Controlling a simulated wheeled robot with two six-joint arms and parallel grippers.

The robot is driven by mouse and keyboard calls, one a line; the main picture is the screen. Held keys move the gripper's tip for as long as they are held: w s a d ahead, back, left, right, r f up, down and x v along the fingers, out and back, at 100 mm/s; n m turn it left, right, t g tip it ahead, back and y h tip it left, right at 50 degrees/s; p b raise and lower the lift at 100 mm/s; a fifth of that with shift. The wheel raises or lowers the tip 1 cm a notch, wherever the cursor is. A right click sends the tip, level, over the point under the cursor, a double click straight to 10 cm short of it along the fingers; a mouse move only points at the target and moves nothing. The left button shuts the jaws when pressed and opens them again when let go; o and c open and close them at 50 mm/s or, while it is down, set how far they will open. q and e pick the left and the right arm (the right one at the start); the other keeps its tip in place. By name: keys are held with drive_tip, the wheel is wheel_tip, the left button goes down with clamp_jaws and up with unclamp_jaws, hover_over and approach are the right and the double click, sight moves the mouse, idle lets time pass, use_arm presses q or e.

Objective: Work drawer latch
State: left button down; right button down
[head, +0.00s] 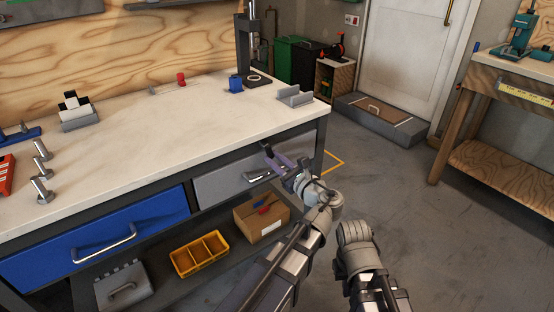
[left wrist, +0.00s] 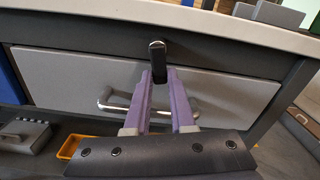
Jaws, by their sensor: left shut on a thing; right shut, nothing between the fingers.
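The grey drawer (head: 222,182) is shut under the right part of the workbench, with a metal bar handle (left wrist: 118,104) on its front. A dark latch (left wrist: 158,58) with a pale rounded top stands upright at the drawer's upper edge. My left gripper (head: 275,160) has purple fingers, which also show in the left wrist view (left wrist: 160,92). They are shut on the latch from the front, above and in front of the handle. The latch's lower part is hidden between the fingers. My right arm shows at the lower right of the head view, but its gripper does not show.
A blue drawer (head: 95,238) is to the left. On the lower shelf are a yellow divided bin (head: 199,254) and a cardboard box (head: 262,216). A grey bracket (head: 294,96) stands on the benchtop (head: 140,125). The floor to the right is clear.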

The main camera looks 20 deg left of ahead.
use_arm(q)
drive_tip(key=shift+s+a+m, duration=0.15)
drive_tip(key=shift+s+m, duration=0.05)
drive_tip(key=shift+m, duration=0.7)
use_arm(e)
drive_tip(key=shift+f, duration=0.1)
use_arm(q)
drive_tip(key=c, duration=0.8)
unclamp_jaws()
drive_tip(key=shift+o, duration=0.2)
drive_tip(key=shift+s+f, duration=0.1)
use_arm(e)
drive_tip(key=shift+d, duration=0.1)
